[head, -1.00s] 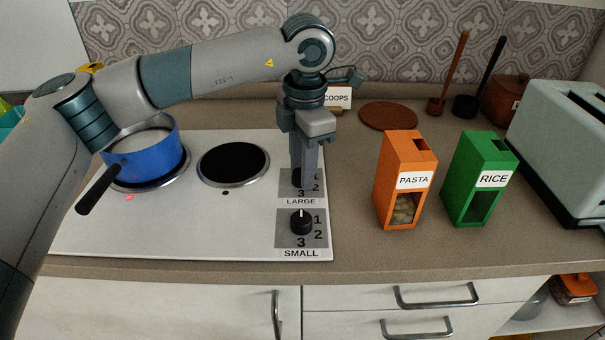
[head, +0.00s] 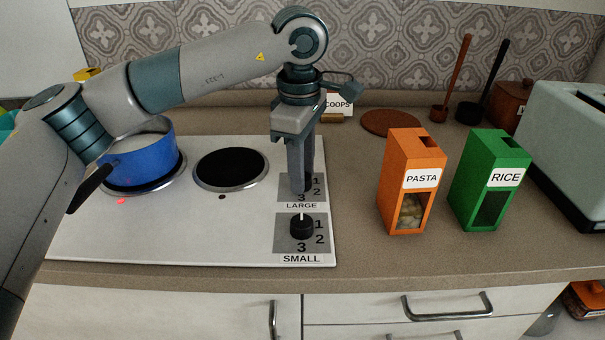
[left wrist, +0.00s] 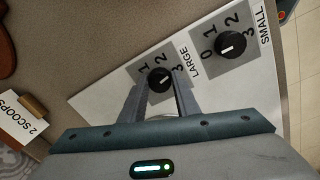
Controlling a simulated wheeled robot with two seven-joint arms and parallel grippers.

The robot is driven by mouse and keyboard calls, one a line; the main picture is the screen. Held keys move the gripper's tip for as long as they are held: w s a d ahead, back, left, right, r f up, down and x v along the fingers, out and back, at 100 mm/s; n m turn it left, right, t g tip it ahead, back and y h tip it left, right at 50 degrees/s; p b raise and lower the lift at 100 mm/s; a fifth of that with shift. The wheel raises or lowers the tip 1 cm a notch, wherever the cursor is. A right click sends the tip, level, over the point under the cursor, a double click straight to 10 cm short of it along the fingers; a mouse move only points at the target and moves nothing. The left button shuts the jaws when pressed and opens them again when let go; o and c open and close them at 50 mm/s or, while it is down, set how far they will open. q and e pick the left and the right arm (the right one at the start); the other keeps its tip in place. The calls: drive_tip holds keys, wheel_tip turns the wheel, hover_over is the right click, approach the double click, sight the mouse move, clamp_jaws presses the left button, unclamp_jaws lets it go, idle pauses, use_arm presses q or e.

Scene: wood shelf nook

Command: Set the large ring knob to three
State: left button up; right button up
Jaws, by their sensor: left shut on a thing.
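The stovetop (head: 120,240) carries two knobs on grey plates marked with numbers. My left gripper (head: 301,188) points straight down and is shut on the large ring knob, which its fingers mostly hide in the head view. In the left wrist view the large ring knob (left wrist: 160,79) is dark and sits between my fingertips; its white mark appears to point toward the 3. The small ring knob (head: 301,228) is in front of it, apart from the gripper, with its white mark pointing up, toward the 0 seen in the left wrist view (left wrist: 230,45).
A blue pot (head: 145,164) stands on the left burner, near a red light. The right burner (head: 230,168) is bare. An orange pasta box (head: 412,160) and a green rice box (head: 488,165) stand right of the stovetop. A toaster (head: 570,145) is at far right.

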use_arm(q)
drive_tip(key=shift+r+m, duration=0.1)
drive_tip(key=shift+m, duration=1.1)
drive_tip(key=o, duration=1)
drive_tip(key=shift+o, duration=0.2)
wheel_tip(320, 180, up, 17)
drive_tip(key=shift+s+a+r, duration=0.15)
drive_tip(key=shift+s+a, duration=0.2)
drive_tip(key=shift+s, duration=0.05)
